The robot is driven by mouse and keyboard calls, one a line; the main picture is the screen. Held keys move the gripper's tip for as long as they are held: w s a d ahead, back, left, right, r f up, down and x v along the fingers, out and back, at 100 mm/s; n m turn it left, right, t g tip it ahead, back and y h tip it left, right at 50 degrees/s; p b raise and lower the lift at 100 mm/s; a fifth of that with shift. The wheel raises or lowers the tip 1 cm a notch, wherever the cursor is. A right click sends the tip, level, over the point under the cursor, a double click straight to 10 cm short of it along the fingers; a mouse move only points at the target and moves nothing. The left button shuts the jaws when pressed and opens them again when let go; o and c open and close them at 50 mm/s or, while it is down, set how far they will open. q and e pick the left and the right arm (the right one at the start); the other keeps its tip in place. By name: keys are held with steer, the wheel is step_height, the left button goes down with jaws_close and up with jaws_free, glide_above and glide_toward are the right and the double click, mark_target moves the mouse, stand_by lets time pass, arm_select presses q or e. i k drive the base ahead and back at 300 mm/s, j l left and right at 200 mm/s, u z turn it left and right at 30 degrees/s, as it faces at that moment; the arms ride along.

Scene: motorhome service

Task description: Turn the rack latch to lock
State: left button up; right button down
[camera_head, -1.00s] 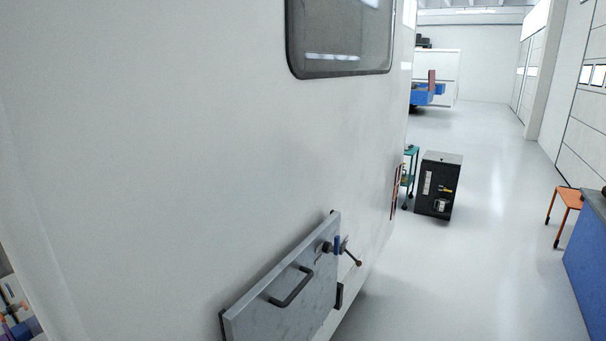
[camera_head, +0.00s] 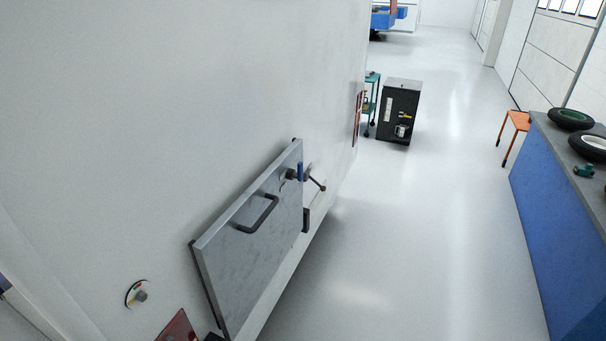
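A grey metal rack panel (camera_head: 250,232) is mounted on the side of the white motorhome. It has a black bar handle (camera_head: 260,215) on its face. Whether the latch is locked cannot be told. Neither of my grippers is in view.
The motorhome wall (camera_head: 180,120) fills the left. A round dial (camera_head: 137,294) is low on it. A black cabinet (camera_head: 400,112) and a teal cart (camera_head: 370,100) stand ahead. A blue workbench (camera_head: 545,205) with tyres and an orange stool (camera_head: 516,125) are at right. The floor between is clear.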

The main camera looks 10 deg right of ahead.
mark_target(298, 175)
steer(key=i+l, duration=0.1)
steer(key=l, duration=0.2)
steer(key=i+l, duration=0.1)
steer(key=l, duration=0.25)
steer(key=i+l+u, duration=0.1)
steer(key=l, duration=0.2)
steer(key=i+l, duration=0.15)
steer(key=l, duration=0.2)
